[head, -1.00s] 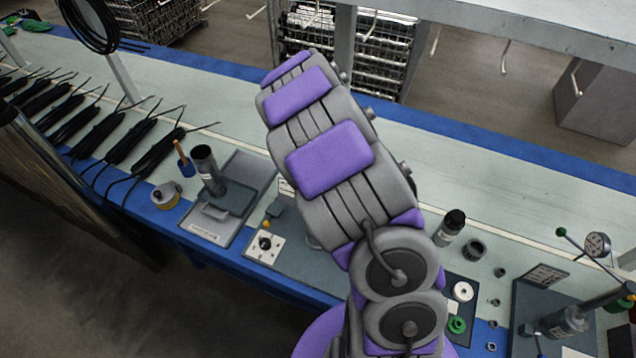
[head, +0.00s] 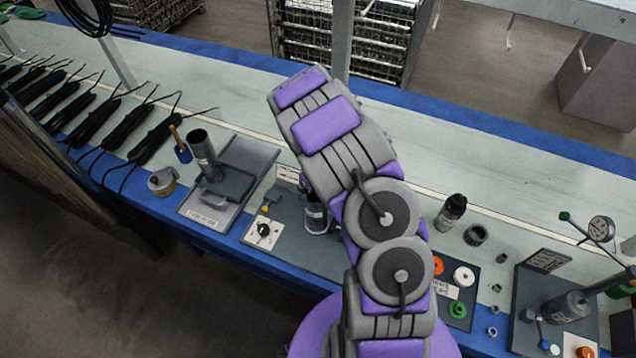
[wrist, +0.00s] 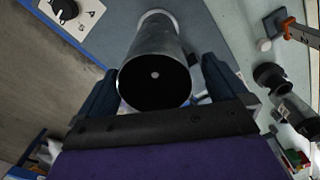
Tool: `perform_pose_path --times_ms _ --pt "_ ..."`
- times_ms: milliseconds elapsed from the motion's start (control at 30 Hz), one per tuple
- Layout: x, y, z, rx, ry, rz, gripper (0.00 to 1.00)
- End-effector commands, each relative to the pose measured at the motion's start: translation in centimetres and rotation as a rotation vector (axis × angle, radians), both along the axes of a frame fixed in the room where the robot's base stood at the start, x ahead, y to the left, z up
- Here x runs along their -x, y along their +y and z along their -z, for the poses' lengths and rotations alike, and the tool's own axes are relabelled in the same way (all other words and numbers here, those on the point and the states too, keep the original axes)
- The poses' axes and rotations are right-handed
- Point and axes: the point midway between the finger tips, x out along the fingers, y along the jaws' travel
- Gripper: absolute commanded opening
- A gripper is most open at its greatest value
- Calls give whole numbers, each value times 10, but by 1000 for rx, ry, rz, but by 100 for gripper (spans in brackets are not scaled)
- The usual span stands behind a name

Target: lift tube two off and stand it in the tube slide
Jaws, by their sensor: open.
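A dark grey tube (wrist: 155,75) stands between the two fingers of my gripper (wrist: 160,66) in the wrist view, its dark open end facing the camera. A pale ring shows at its far end. My gripper is open, one finger on each side; contact with the tube cannot be told. In the head view a tube with a pale label (head: 316,217) shows beside my arm on the dial plate, partly hidden. Another dark tube (head: 203,150) stands in a grey fixture (head: 207,215) at left, whose label is too small to read surely. No tube number is legible.
The dial plate (head: 290,238) lies between the left fixture and my arm. A gauge fixture (head: 567,305) is far right. Black cable bundles (head: 95,125) lie at left. The bench's back strip is clear.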

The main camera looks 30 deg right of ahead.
Motion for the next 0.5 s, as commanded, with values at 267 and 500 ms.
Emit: perform_pose_path --times_ms 267,500 --pt "0 0 39 -3 1 -1 100" --pt "0 -2 49 -5 1 0 100"
